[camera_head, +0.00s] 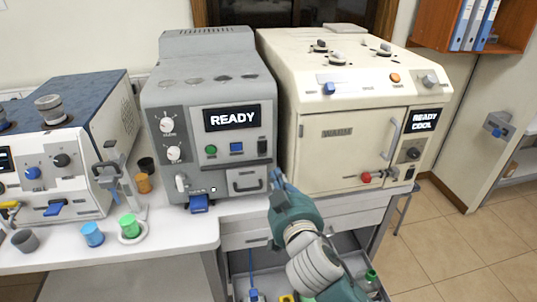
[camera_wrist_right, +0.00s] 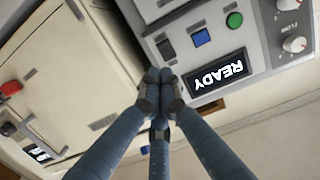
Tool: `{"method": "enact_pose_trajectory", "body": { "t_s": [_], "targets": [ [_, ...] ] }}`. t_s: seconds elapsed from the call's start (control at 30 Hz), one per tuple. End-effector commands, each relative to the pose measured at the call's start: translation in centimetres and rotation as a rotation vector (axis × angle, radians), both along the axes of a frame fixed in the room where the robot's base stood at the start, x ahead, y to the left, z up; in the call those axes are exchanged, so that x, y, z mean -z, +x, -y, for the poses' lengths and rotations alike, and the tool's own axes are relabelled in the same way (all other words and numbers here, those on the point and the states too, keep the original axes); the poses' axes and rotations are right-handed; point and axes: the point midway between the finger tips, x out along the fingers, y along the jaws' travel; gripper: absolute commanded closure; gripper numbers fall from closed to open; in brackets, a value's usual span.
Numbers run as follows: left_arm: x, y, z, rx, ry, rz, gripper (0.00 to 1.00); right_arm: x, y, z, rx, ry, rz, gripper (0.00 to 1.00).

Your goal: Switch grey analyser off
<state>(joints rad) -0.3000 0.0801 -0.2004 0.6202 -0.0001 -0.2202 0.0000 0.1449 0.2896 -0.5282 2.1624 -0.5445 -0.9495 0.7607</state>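The grey analyser (camera_head: 208,98) stands in the middle of the bench, its display (camera_head: 232,117) lit and reading READY. A green button (camera_head: 211,150), a blue button (camera_head: 237,147) and a black rocker switch (camera_head: 263,146) sit in a row under the display. The display (camera_wrist_right: 217,74), green button (camera_wrist_right: 234,20), blue button (camera_wrist_right: 201,38) and black switch (camera_wrist_right: 166,48) also show in the right wrist view. My right gripper (camera_head: 277,178) is in front of the analyser's lower right edge. Its fingertips (camera_wrist_right: 160,82) are together and empty, close to the switch; contact cannot be told. My left gripper is not in view.
A cream analyser (camera_head: 327,155) reading READY COOL stands close on the right, with a red knob (camera_head: 367,177). A white and blue machine (camera_head: 75,182) stands on the left. An open drawer lies below.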

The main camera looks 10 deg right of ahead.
Motion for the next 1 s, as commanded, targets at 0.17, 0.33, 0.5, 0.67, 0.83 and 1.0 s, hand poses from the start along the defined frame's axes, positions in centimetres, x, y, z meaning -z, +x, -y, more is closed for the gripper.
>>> {"method": "enact_pose_trajectory", "body": {
  "t_s": [0.17,0.33,0.5,0.67,0.83,1.0],
  "targets": [
    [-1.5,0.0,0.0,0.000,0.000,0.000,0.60,0.0,3.9,0.1,0.002,-0.004,0.001,1.00],
    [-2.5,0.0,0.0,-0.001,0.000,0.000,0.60,0.5,7.3,0.1,0.002,-0.004,0.000,1.00],
    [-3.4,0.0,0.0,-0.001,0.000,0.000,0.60,0.9,9.7,0.0,0.001,-0.004,-0.001,1.00],
    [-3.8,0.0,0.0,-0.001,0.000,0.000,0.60,1.2,11.0,0.0,0.001,-0.001,-0.002,1.00],
    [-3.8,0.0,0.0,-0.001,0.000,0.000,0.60,1.4,11.4,0.0,-0.001,-0.001,0.000,1.00],
    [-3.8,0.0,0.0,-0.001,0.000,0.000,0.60,1.4,11.4,0.0,-0.001,-0.001,0.000,1.00]
  ]
}}
